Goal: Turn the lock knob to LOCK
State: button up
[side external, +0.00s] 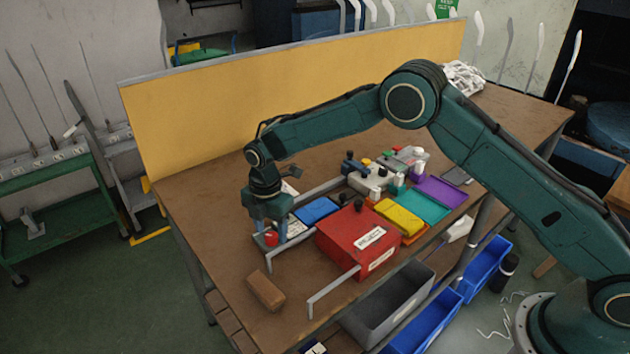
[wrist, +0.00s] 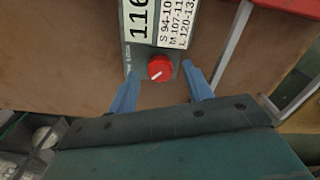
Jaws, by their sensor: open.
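The lock knob (wrist: 161,68) is a round red knob with a white pointer line, on a narrow grey-green panel (wrist: 172,45) in the wrist view. In the side view the red knob (side external: 271,238) shows just below my gripper (side external: 268,225). In the wrist view my gripper (wrist: 160,83) is open, its two blue fingers to the left and right of the knob, apart from it. Nothing is held.
A red box (side external: 345,240) with white labels stands right of the knob, with grey rails (side external: 333,290) close by. A brown block (side external: 265,290) lies toward the table's front. Blue, yellow, teal and purple trays (side external: 440,191) are farther right. The table's left part is clear.

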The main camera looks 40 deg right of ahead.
jog(key=shift+f, duration=0.6)
jog(key=shift+c, duration=0.4)
jog(key=c, duration=0.9)
jog(key=shift+m, duration=0.3)
jog(key=m, duration=1.2)
jog(key=shift+m, duration=0.4)
